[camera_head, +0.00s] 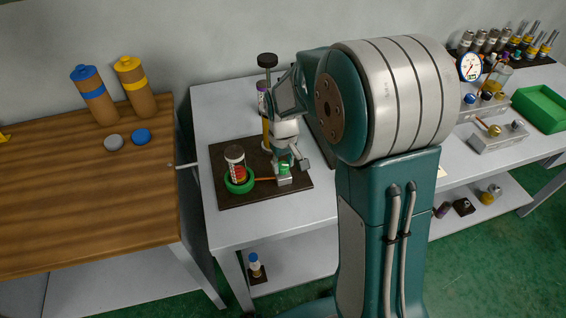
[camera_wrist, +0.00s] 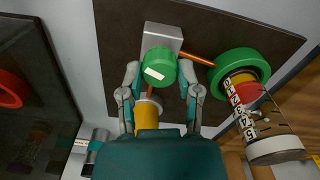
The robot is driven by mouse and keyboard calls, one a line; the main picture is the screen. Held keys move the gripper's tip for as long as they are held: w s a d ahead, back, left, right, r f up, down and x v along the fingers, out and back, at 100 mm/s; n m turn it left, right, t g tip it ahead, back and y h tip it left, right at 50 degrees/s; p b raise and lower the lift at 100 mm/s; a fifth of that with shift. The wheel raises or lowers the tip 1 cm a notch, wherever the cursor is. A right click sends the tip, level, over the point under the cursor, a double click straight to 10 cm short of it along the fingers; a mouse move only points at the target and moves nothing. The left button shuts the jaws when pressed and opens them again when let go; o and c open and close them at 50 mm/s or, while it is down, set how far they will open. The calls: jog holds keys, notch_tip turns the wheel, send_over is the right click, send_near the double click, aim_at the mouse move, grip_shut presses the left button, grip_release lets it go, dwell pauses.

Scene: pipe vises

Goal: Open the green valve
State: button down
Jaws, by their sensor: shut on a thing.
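The green valve (camera_wrist: 159,66) is a round knob with a white mark on its face, on a grey metal block (camera_wrist: 161,36). My gripper (camera_wrist: 160,76) is shut on it, one finger on each side of the knob. In the head view the valve (camera_head: 284,169) is partly hidden by my gripper (camera_head: 288,161), which comes down from above. A copper-coloured pipe (camera_wrist: 197,58) runs from the block to a green ring (camera_wrist: 240,66) around the base of a scaled cylinder (camera_head: 236,166) with red inside.
The valve and cylinder stand on a dark board (camera_head: 228,197) on a white table. A yellow upright with a dark top (camera_head: 267,60) stands close behind my gripper. A wooden table (camera_head: 80,190) is at the left; a green tray (camera_head: 542,106) is far right.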

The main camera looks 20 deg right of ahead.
aim_at(282, 165)
jog(key=shift+n, duration=1.7)
jog(key=shift+c, duration=1.5)
grip_release()
notch_tip(282, 165, up, 12)
jog(key=shift+w+a+f, duration=0.1)
